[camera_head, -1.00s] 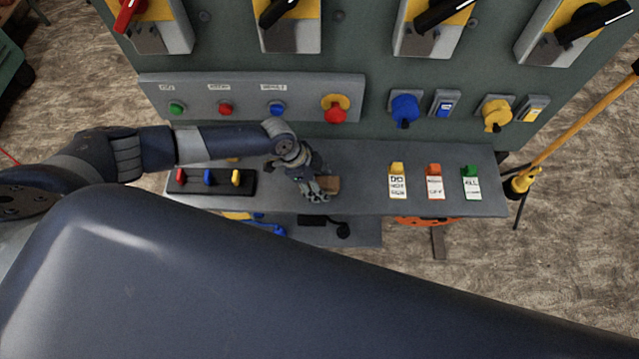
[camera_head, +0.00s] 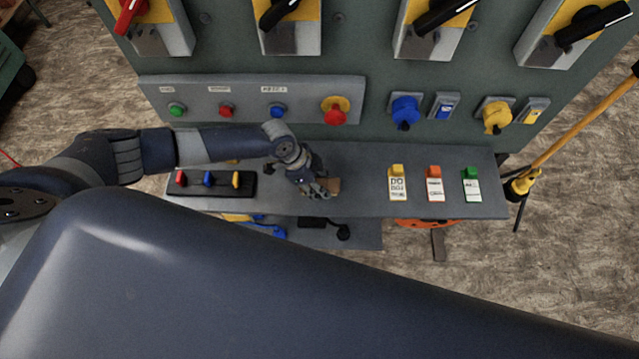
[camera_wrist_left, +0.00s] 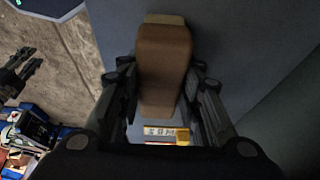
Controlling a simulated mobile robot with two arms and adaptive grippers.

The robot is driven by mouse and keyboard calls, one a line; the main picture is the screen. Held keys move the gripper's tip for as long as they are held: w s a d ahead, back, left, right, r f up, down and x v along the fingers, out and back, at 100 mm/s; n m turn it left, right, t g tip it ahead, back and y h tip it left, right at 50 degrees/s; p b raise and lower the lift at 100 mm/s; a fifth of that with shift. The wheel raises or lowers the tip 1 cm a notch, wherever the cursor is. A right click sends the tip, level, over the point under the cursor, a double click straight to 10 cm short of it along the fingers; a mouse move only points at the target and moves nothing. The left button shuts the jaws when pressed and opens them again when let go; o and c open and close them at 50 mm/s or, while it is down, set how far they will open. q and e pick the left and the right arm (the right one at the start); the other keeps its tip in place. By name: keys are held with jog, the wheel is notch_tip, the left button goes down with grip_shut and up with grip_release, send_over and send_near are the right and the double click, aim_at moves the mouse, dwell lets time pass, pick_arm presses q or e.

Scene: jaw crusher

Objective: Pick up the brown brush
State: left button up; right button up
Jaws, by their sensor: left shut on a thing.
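The brown brush (camera_wrist_left: 164,65) fills the space between the fingers in the left wrist view, with a paler strip at its far end. My left gripper (camera_wrist_left: 162,88) is shut on it, one finger on each side. In the head view the gripper (camera_head: 318,188) is over the grey shelf (camera_head: 365,165), and a small brown part of the brush (camera_head: 334,185) shows beside the fingers. I cannot tell whether the brush touches the shelf.
A black block with red, blue and yellow levers (camera_head: 215,184) lies left of the gripper. A button panel (camera_head: 250,97) with a red knob (camera_head: 335,115) rises behind. The shelf between brush and switches is clear.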

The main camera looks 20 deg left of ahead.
aim_at(323, 183)
pick_arm(q)
jog(key=shift+w+r, duration=0.1)
jog(key=shift+r, duration=0.45)
notch_tip(323, 183, up, 2)
jog(key=shift+r+b, duration=0.1)
jog(key=shift+b, duration=0.45)
jog(key=s+a+r+b, duration=0.1)
jog(key=s+a, duration=0.2)
jog(key=s, duration=0.4)
jog(key=s+a+r+b, duration=0.1)
jog(key=s+a+b, duration=0.1)
jog(key=s, duration=0.5)
jog(key=shift+s+a, duration=0.35)
jog(key=shift+a, duration=0.45)
jog(key=shift+o, duration=1.2)
jog(key=shift+w+r, duration=0.1)
jog(key=shift+c, duration=0.3)
